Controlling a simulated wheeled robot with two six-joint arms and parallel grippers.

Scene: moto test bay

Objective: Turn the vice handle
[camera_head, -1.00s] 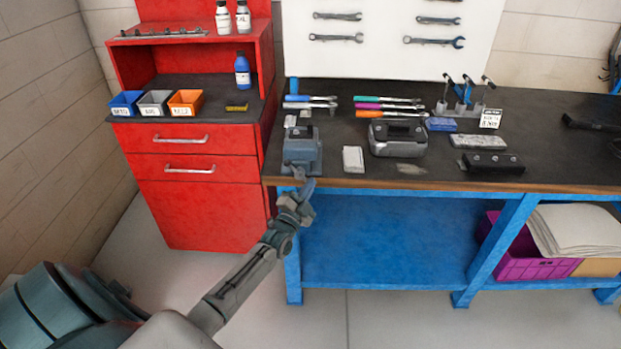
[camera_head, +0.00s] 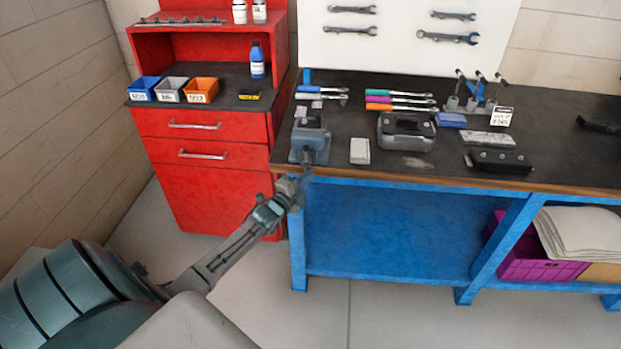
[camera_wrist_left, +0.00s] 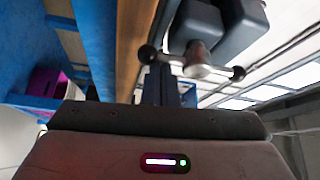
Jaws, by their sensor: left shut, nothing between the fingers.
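The blue-grey vice (camera_head: 309,146) sits at the front left edge of the workbench. Its handle, a thin bar with dark ball ends around a metal screw head (camera_wrist_left: 197,58), shows in the left wrist view below the dark vice body (camera_wrist_left: 225,25). My left gripper (camera_head: 304,177) is just in front of the vice at the bench edge. In the left wrist view its fingers (camera_wrist_left: 160,82) are shut and empty, close to the left part of the handle bar. I cannot tell whether they touch the bar. My right gripper is in neither view.
The workbench (camera_head: 400,172) has a wooden front edge. A white block (camera_head: 360,151) and a grey case (camera_head: 406,132) stand right of the vice. A red cabinet (camera_head: 215,195) stands to the left with small bins. Open floor lies in front.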

